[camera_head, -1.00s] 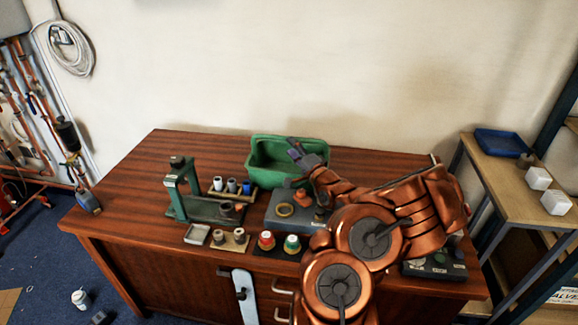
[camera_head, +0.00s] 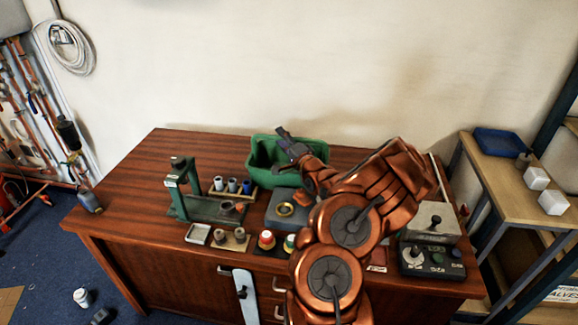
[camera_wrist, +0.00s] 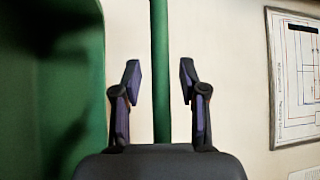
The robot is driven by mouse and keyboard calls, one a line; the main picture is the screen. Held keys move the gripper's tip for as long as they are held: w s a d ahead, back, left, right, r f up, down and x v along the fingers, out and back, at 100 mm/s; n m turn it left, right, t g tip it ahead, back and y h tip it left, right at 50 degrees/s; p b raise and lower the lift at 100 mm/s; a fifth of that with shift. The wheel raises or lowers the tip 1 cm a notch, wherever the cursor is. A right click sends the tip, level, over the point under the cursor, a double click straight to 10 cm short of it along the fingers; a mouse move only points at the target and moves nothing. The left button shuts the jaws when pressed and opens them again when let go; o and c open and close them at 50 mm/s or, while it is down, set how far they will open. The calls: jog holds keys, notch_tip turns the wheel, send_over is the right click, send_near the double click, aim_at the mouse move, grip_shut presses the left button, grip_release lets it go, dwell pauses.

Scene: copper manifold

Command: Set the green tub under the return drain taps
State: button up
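The green tub (camera_head: 262,177) stands at the back of the wooden bench in the head view. Its wall fills the left side of the wrist view (camera_wrist: 92,60). My gripper (camera_head: 286,140) is over the tub in the head view. In the wrist view my gripper (camera_wrist: 160,85) is open, its two dark fingers spread apart. A thin upright green bar (camera_wrist: 161,70), seemingly part of the tub, shows between the fingers with a gap on both sides. The copper pipework (camera_head: 35,120) is on the wall at far left; I cannot make out the return drain taps.
The bench (camera_head: 130,190) carries a green press stand (camera_head: 185,190), several small cylinders, a grey block with a ring (camera_head: 287,210) and a control box (camera_head: 432,262). A shelf with a blue tray (camera_head: 497,142) stands at right. Blue floor lies at left, with a white can (camera_head: 82,298).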

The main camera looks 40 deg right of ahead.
grip_shut()
dwell(0.3)
jog(key=shift+r, duration=0.1)
